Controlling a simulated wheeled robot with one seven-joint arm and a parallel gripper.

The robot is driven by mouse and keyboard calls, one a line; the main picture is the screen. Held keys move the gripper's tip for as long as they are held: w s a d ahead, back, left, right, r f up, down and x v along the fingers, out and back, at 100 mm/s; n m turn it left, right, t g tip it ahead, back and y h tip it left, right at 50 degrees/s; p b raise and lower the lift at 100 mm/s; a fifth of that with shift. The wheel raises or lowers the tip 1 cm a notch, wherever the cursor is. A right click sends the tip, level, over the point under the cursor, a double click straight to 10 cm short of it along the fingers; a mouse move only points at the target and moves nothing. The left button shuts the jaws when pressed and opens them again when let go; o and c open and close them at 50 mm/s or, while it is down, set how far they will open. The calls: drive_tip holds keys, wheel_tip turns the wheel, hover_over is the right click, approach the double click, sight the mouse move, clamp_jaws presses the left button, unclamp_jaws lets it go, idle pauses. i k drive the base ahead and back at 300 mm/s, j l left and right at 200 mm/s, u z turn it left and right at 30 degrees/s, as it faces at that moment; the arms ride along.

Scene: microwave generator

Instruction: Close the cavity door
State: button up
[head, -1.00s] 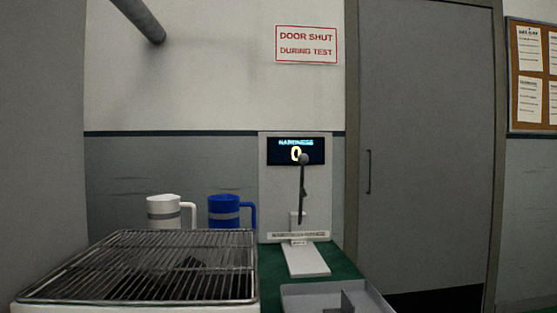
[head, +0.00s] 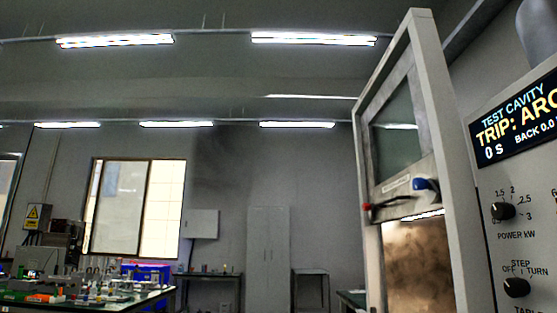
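My gripper is not in view.
The test cavity's control panel (head: 530,215) at the right edge reads "TRIP: ARC" and "0 s", above black knobs. A cluttered bench (head: 85,300) stands at lower left. A grey cabinet (head: 268,255) and tables stand by the far wall. The floor is out of view.

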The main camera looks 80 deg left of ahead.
sight(396, 198)
drive_tip(key=u, duration=2.1)
drive_tip(key=i+j, duration=0.1)
drive_tip(key=i, duration=0.1)
